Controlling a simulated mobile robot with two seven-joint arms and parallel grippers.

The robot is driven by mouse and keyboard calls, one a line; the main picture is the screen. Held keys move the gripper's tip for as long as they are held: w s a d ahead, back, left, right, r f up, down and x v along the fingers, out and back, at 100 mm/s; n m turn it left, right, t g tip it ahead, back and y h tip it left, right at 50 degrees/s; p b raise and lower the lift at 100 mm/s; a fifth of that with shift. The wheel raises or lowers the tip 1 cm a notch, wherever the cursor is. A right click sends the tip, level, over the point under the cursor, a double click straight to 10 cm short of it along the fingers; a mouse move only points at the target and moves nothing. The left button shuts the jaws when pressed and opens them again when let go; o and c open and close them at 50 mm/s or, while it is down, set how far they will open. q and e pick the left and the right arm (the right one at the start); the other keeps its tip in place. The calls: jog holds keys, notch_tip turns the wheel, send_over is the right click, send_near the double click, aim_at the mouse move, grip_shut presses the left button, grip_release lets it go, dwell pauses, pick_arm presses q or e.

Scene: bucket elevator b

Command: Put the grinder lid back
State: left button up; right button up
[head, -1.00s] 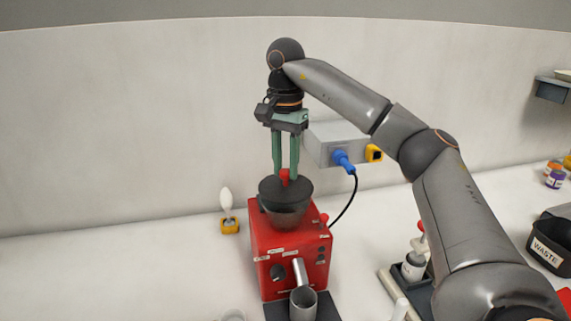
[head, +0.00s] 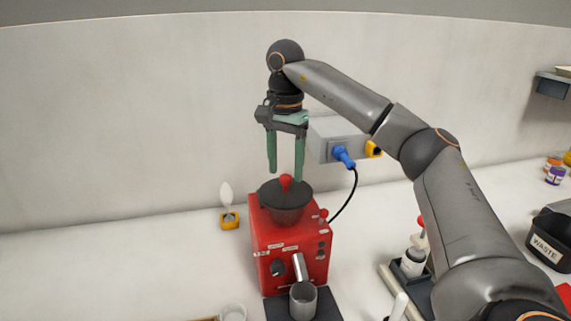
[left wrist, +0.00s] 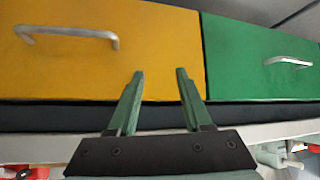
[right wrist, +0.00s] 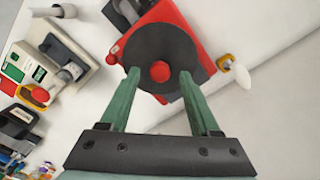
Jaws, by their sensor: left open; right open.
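The grinder lid is a dark round disc (head: 298,186) with a red knob (head: 285,181). It sits on the dark hopper (head: 287,213) on top of the red grinder (head: 290,250). My right gripper (head: 285,176) is open and empty just above the lid, its green fingers spread wider than the knob. In the right wrist view the lid (right wrist: 141,52) and its knob (right wrist: 160,71) show beyond the open fingertips (right wrist: 160,72). My left gripper (left wrist: 160,72) is open and empty in front of yellow and green drawers, away from the grinder.
A grey wall box with a blue plug (head: 343,157) and black cable is right of the grinder. A metal cup (head: 303,301) stands at its front. A white spoon-shaped item in a yellow holder (head: 230,221) stands left. A black waste bin (head: 549,241) is far right.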

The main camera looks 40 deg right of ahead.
aim_at(285, 177)
jog(key=shift+r, duration=0.1)
notch_tip(285, 177, up, 13)
dwell(0.7)
jog(key=shift+a, duration=0.1)
dwell(0.4)
